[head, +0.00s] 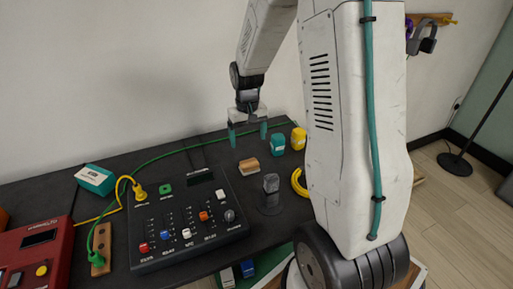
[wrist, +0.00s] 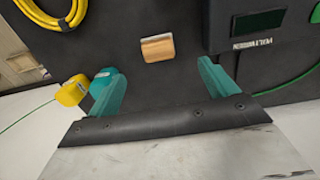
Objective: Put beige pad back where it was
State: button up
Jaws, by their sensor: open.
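The beige pad (head: 249,166) looks like a small tan block with a wood-brown side. It lies on the dark bench top, behind and right of the black control box. It also shows in the wrist view (wrist: 157,48), at the upper middle, with nothing on it. My gripper (head: 248,135) has two teal fingers, is open and empty, and hangs above and a little behind the pad. In the wrist view the gripper (wrist: 160,74) has its fingers apart, with the pad beyond their tips and roughly between them. The pad and fingers do not touch.
A teal item (head: 278,144) and a yellow item (head: 298,138) stand right of the pad. The black control box (head: 190,218) fills the middle. A green cable (head: 180,152) runs along the back.

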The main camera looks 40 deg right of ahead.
jog(key=s+a+r, duration=0.6)
jog(key=a+r, duration=0.1)
jog(key=r, duration=0.3)
jog(key=s+a+r+n, duration=0.1)
jog(key=s+a+r, duration=0.2)
jog(key=s, duration=0.3)
jog(key=s+a+r+n, duration=0.1)
jog(key=s+a+r, duration=0.1)
jog(key=s, duration=0.5)
jog(key=s+a+r+n+t, duration=0.1)
jog(key=s+a+r, duration=0.2)
jog(key=s, duration=0.4)
jog(key=shift+s+a+r, duration=0.2)
jog(key=shift+a+r, duration=0.15)
jog(key=shift+a, duration=0.05)
